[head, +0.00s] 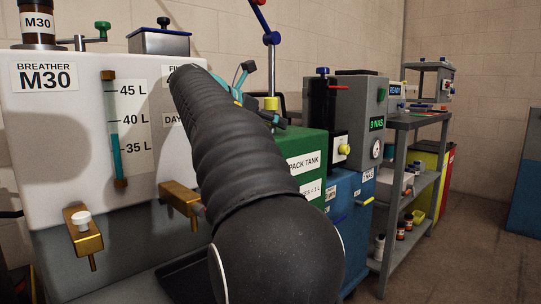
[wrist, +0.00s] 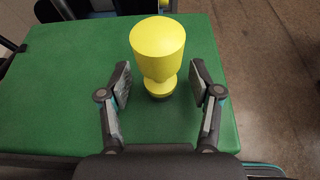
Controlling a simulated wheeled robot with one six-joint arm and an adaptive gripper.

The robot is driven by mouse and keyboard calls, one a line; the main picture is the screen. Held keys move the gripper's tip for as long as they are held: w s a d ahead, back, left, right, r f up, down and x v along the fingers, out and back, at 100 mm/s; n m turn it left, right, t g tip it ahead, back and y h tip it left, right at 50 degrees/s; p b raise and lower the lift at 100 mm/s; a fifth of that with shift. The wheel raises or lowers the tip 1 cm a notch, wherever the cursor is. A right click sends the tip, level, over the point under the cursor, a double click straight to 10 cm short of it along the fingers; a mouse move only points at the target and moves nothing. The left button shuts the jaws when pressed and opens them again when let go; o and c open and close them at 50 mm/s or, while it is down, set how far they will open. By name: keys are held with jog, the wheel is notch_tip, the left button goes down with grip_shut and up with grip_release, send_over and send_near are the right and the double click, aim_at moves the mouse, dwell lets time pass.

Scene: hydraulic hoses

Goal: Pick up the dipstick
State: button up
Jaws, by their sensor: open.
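The dipstick shows in the wrist view as a yellow knobbed handle (wrist: 158,50) standing upright from a dark collar on the green tank top (wrist: 70,90). Its rod is hidden below the handle. In the head view a yellow handle (head: 270,103) shows on the green pack tank (head: 305,150), partly behind my arm. My gripper (wrist: 160,76) is open, with one finger on each side of the handle's narrow lower part. A gap shows between each finger and the handle. In the head view my gripper (head: 262,95) is partly hidden by my arm.
A white tank (head: 45,130) with a level gauge (head: 114,130) stands at the left. Right of the green tank are a grey unit with a green display (head: 377,124) and a grey shelf (head: 412,122). Open floor (head: 480,230) lies at the right.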

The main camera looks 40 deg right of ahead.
jog(key=shift+d, duration=0.25)
grip_shut()
